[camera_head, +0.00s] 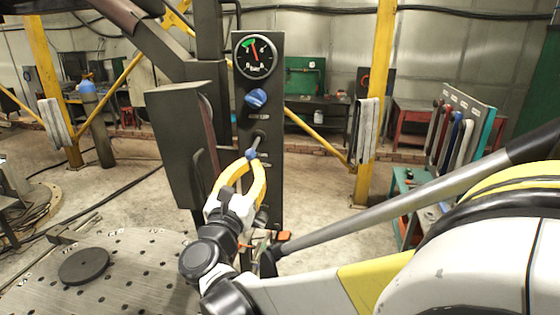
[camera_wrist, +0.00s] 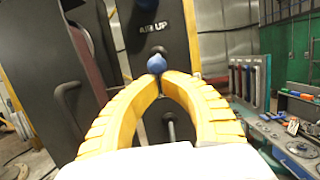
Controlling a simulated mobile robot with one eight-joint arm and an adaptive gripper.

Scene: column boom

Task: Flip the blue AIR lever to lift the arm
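The blue ball knob of the AIR lever (camera_head: 250,154) sits at the end of a short metal stem, which slants down and left from its pivot on a dark upright panel (camera_head: 263,195). In the wrist view the knob (camera_wrist: 157,64) shows just beyond my fingertips, below the white words "AIR UP" (camera_wrist: 153,27). My gripper (camera_head: 249,163) has yellow ribbed fingers bowed outward, with tips together right at the knob, also in the wrist view (camera_wrist: 160,77). I cannot tell whether the tips pinch the knob or only press against its underside.
A pressure gauge (camera_head: 255,56) and a blue rotary knob (camera_head: 256,98) are higher on the panel. A dark box (camera_head: 180,145) stands close on the left. A perforated round table (camera_head: 130,265) with a black disc is at lower left. Open floor lies behind.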

